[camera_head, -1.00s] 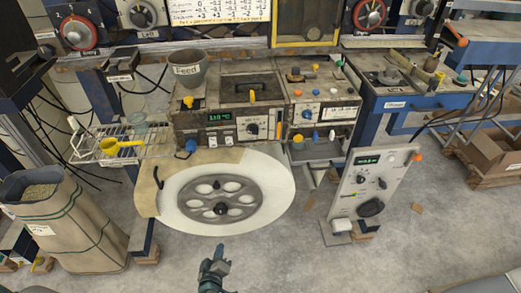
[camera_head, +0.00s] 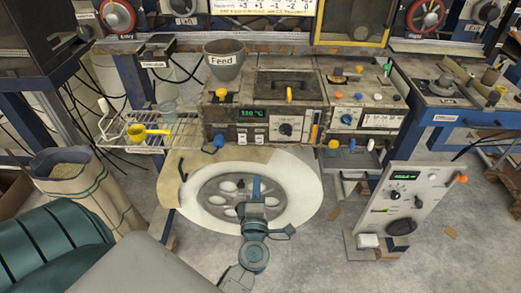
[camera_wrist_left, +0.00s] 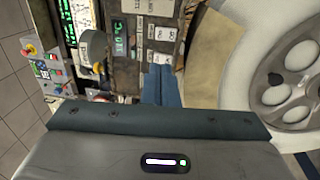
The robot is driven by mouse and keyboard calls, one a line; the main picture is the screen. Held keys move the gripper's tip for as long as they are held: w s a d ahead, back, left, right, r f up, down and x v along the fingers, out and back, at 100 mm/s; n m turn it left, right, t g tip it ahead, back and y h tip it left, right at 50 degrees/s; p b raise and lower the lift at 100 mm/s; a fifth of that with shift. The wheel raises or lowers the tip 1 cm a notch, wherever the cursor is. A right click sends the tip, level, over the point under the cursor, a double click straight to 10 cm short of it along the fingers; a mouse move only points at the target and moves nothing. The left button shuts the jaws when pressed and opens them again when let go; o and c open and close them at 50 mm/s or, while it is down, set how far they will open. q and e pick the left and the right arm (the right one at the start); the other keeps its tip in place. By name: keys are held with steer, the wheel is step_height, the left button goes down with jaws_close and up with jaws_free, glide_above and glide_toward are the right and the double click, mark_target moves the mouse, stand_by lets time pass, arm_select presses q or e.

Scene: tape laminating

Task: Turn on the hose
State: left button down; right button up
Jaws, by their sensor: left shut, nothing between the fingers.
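I cannot make out a hose by name in these frames. The control unit (camera_head: 268,115) stands on the bench at centre, with a green display, white switches (camera_head: 251,139) and a dark dial (camera_head: 287,129). A blue knob (camera_head: 219,141) sticks out at its lower left front. My left gripper (camera_head: 256,186) is shut and empty over the large reel, below the unit in the head view. In the left wrist view its closed fingers (camera_wrist_left: 161,84) point towards the unit's panel and switches (camera_wrist_left: 164,46). My right gripper is not in view.
The large pale reel (camera_head: 304,190) lies before the bench. The Feed bucket (camera_head: 224,64) is on the bench. A tilted panel (camera_head: 412,200) stands at right.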

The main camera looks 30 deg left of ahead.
mark_target(260, 137)
arm_select(q)
steer(key=p+x, duration=0.4)
steer(key=x, duration=0.8)
steer(key=shift+w+a+r+p, duration=0.1)
steer(key=shift+w+a+p, duration=0.05)
steer(key=shift+w+p, duration=0.2)
steer(key=shift+w+a, duration=0.35)
steer(key=shift+w, duration=0.15)
steer(key=shift+w+a+r+p, duration=0.1)
steer(key=shift+w+r+p, duration=0.2)
steer(key=shift+p, duration=0.35)
steer(key=shift+s+r, duration=0.15)
steer(key=shift+s, duration=0.05)
